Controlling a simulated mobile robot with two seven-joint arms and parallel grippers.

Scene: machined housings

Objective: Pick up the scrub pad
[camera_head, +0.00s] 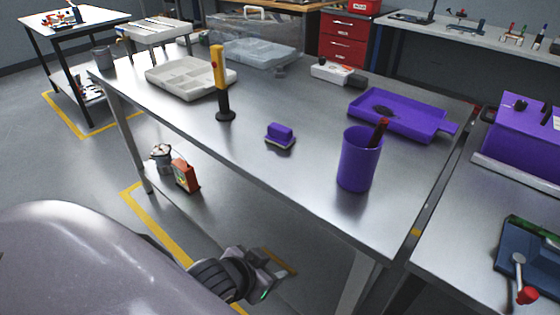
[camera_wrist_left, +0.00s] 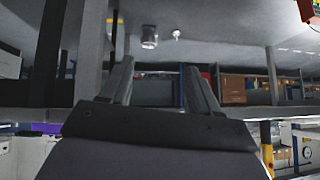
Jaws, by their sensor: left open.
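The scrub pad (camera_head: 280,135) is a small purple block with a pale underside. It lies on the metal table (camera_head: 300,190) near its middle, between a yellow-handled tool and a purple cup. My left gripper (camera_head: 268,275) is in front of the table's near edge and below the tabletop, well apart from the pad. In the left wrist view its two fingers (camera_wrist_left: 160,85) stand apart with nothing between them. The pad cannot be made out in that view. My right gripper is in neither view.
The yellow-handled tool (camera_head: 219,85) stands upright left of the pad. The purple cup (camera_head: 359,160) holds a dark stick on the right. A purple tray (camera_head: 440,127), a beige divided tray (camera_head: 165,88) and a white device (camera_head: 332,72) are farther back. The metal around the pad is clear.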

